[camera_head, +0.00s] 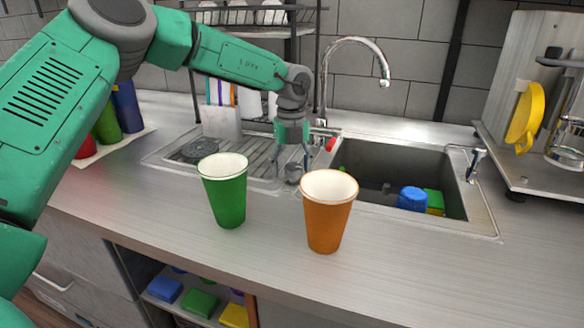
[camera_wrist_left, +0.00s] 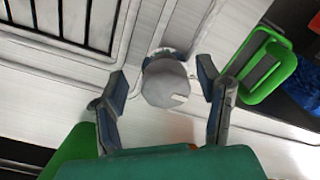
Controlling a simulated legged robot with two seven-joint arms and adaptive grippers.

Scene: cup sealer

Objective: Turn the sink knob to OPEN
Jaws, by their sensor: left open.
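The grey sink knob (camera_head: 292,174) stands on the sink rim between the drainboard and the basin. In the left wrist view the knob (camera_wrist_left: 168,84) is a grey, faceted round piece with a small light mark on its lower right. My left gripper (camera_head: 292,160) points down at it from above. In the left wrist view its open fingers (camera_wrist_left: 163,76) lie on either side of the knob, with visible gaps. I cannot tell how far down the fingers reach beside it. My right gripper is not in view.
A green cup (camera_head: 225,192) and an orange cup (camera_head: 327,212) stand on the counter in front of the knob. The curved faucet (camera_head: 352,42) rises behind it. The basin (camera_head: 380,165) holds blue and green items. A dish rack (camera_head: 250,15) stands behind my arm.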

